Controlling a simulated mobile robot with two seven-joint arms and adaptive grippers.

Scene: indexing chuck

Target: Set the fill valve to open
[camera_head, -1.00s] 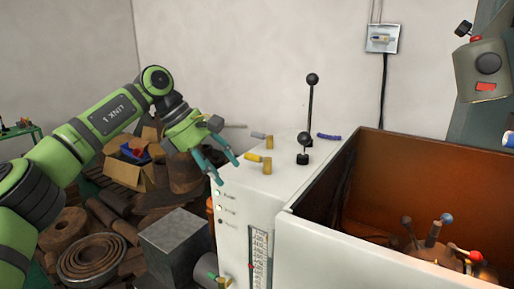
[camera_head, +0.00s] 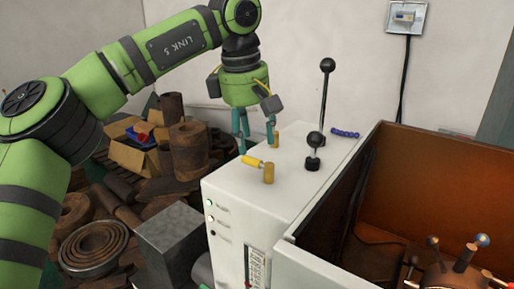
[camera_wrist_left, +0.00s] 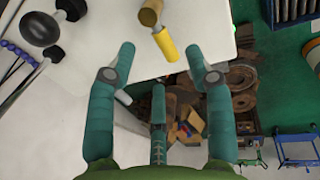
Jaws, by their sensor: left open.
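Two small valves stand on the white cabinet (camera_head: 300,195). The nearer one (camera_head: 268,172) has a brass stem and a yellow handle pointing left; it also shows in the left wrist view (camera_wrist_left: 165,43). The far valve (camera_head: 276,139) shows only as a brass stem; its grey handle is hidden behind my left gripper. I cannot tell which is the fill valve. My left gripper (camera_head: 257,144) points down, open and empty, over the cabinet's back left. In the left wrist view its fingertips (camera_wrist_left: 162,50) lie on either side of the yellow handle's end, with no visible contact. My right gripper is not in view.
Two black-knobbed levers (camera_head: 325,90) (camera_head: 314,145) stand right of the valves, near a blue handle (camera_head: 345,133). An open brown-walled enclosure (camera_head: 440,180) lies to the right. Scrap metal and a cardboard box (camera_head: 130,153) fill the floor at left.

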